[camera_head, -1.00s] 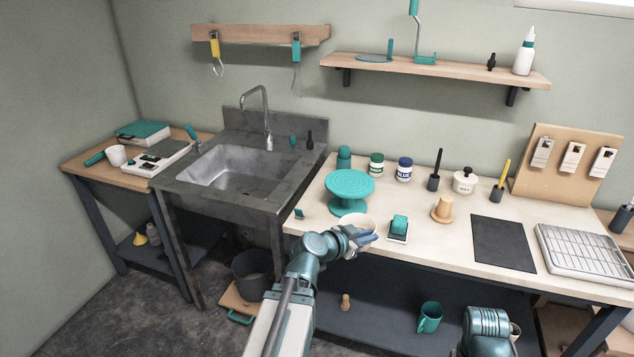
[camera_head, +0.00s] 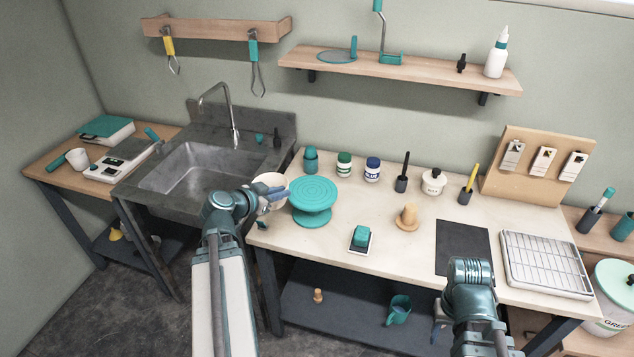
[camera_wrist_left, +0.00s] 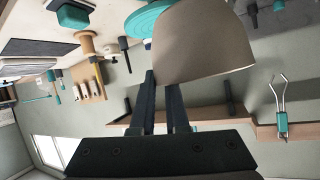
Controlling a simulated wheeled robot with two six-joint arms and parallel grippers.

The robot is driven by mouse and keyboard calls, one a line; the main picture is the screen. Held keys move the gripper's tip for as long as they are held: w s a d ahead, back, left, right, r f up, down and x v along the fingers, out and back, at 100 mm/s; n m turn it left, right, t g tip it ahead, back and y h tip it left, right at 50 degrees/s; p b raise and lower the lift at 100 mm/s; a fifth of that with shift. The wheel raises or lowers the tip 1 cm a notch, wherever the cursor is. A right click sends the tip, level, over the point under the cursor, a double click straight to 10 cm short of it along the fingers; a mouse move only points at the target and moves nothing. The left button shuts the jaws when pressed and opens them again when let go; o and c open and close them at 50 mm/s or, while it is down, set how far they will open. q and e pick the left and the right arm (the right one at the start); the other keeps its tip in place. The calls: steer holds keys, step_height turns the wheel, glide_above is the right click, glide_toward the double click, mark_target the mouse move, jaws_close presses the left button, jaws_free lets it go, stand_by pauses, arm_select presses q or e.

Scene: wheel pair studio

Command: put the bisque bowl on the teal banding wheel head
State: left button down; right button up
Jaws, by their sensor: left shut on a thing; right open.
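The bisque bowl (camera_head: 271,181) is pale and held in the air just left of the teal banding wheel. My left gripper (camera_head: 276,197) is shut on it; the left wrist view shows the two dark fingers against the bowl (camera_wrist_left: 205,48). The teal banding wheel head (camera_head: 314,193) is a round ridged disc on a pedestal at the table's left end; nothing rests on it. It also shows partly behind the bowl in the left wrist view (camera_wrist_left: 146,20). My right gripper (camera_head: 439,324) is low at the table's front, open and mostly hidden by its arm.
Glaze jars (camera_head: 372,169) stand behind. The sink (camera_head: 198,165) is at left. Bare tabletop (camera_head: 310,244) lies before the wheel.

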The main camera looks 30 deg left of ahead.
arm_select(q)
steer(key=d+b+x, duration=0.1)
steer(key=x, duration=0.4)
steer(key=d+r+b+x, duration=0.1)
steer(key=b+x, duration=0.1)
steer(key=x, duration=0.4)
steer(key=d+b+x, duration=0.1)
steer(key=b+x, duration=0.1)
steer(key=x, duration=0.3)
steer(key=shift+w+d+r, duration=0.15)
steer(key=shift+w+r, duration=0.05)
steer(key=shift+w, duration=0.2)
steer(key=shift+r, duration=0.15)
steer(key=c, duration=1.4)
jaws_free()
steer(key=o, duration=0.5)
